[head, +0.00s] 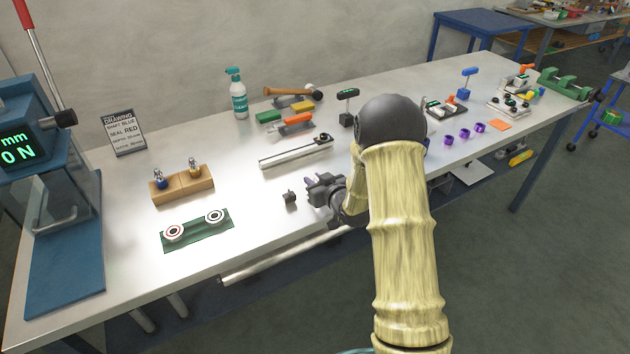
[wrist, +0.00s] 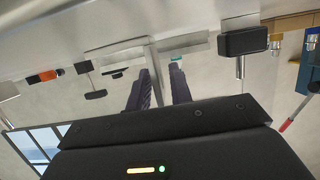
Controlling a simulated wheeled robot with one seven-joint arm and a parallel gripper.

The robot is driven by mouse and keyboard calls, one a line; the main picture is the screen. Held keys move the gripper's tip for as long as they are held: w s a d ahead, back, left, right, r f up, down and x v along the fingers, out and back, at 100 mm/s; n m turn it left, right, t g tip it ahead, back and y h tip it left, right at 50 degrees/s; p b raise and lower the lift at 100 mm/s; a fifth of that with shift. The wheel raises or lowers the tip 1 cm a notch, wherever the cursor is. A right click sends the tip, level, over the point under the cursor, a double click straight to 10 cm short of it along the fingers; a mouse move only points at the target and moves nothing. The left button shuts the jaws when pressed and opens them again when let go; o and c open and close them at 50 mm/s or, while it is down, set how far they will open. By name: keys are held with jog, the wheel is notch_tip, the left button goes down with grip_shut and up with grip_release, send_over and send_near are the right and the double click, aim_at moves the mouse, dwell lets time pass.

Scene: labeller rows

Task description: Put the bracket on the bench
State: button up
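I cannot make out a part that is surely the bracket. A small dark block with a short upright stud (head: 290,198) is the likeliest; it stands on the bench (head: 120,250), just left of my gripper. In the wrist view, which looks upside down, the dark block (wrist: 243,42) shows right of the fingers, apart from them. My gripper (head: 322,188) is low over the front half of the bench. Its fingers (wrist: 160,90) are spread. A thin grey bar (wrist: 154,75) shows between them; I cannot tell whether it is close or behind.
A silver rail (head: 295,151) lies behind my gripper. A green plate with two rings (head: 197,231) and a wooden block (head: 182,186) are to the left. A spray bottle (head: 238,98), clamps (head: 297,120) and small purple parts (head: 464,134) stand farther off. Bare bench lies between.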

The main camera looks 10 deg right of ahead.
jog(key=shift+o, duration=0.2)
jog(key=shift+r, duration=0.1)
jog(key=shift+r, duration=0.15)
jog(key=shift+s+d, duration=0.15)
jog(key=shift+s, duration=0.2)
jog(key=b+v, duration=0.1)
jog(key=v, duration=1)
jog(key=shift+s, duration=0.15)
